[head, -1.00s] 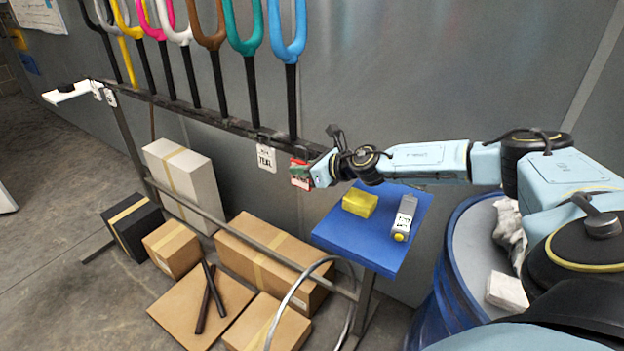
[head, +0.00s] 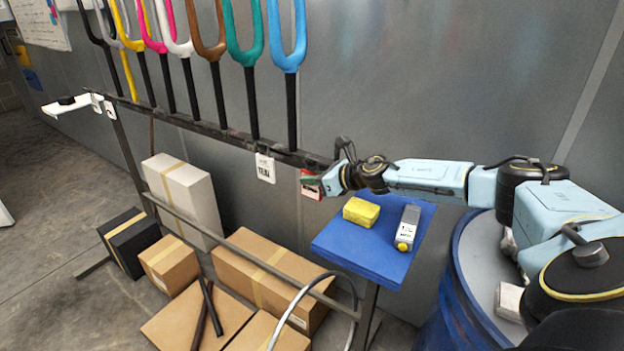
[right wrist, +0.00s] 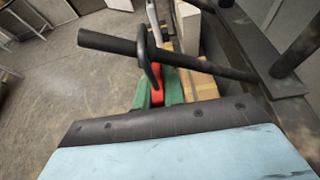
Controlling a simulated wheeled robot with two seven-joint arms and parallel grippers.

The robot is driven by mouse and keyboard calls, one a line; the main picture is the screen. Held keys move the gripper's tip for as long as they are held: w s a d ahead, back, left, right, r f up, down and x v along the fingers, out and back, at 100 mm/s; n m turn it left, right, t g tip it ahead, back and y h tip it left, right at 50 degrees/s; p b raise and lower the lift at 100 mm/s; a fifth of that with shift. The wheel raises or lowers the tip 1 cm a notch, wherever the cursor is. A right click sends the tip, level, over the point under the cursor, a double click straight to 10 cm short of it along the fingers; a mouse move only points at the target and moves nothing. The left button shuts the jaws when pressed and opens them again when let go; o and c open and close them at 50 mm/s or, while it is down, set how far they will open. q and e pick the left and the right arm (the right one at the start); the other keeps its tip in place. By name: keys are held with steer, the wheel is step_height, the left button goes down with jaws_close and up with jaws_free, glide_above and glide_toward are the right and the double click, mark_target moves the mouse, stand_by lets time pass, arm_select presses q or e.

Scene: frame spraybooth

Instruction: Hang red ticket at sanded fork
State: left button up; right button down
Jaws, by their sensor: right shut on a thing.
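My right gripper (head: 322,182) is shut on the red ticket (head: 311,185), at the right end of the dark rail (head: 225,133) below the blue fork (head: 288,40). In the right wrist view, the green fingers (right wrist: 160,92) hold the red ticket (right wrist: 157,82). A dark loop (right wrist: 149,60) rises from it and crosses a black peg (right wrist: 110,43); it appears to be around the peg. Several coloured forks stand along the rail, including a teal fork (head: 243,45); I cannot tell which is sanded. My left gripper is not in view.
A white tag (head: 265,168) hangs from the rail left of my gripper. A blue shelf (head: 365,250) below holds a yellow sponge (head: 361,212) and a grey bottle (head: 408,226). Boxes (head: 270,270) lie under the rack. A blue drum (head: 455,285) stands at right.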

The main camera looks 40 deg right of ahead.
steer(key=c, duration=1.5)
jaws_free()
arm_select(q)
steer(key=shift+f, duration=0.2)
arm_select(e)
steer(key=b+v, duration=1)
steer(key=v, duration=0.3)
steer(key=shift+d+r, duration=0.1)
steer(key=shift+r, duration=0.05)
steer(key=shift+s, duration=0.1)
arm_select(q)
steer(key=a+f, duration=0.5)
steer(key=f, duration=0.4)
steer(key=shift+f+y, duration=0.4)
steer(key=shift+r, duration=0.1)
arm_select(e)
steer(key=shift+r, duration=0.1)
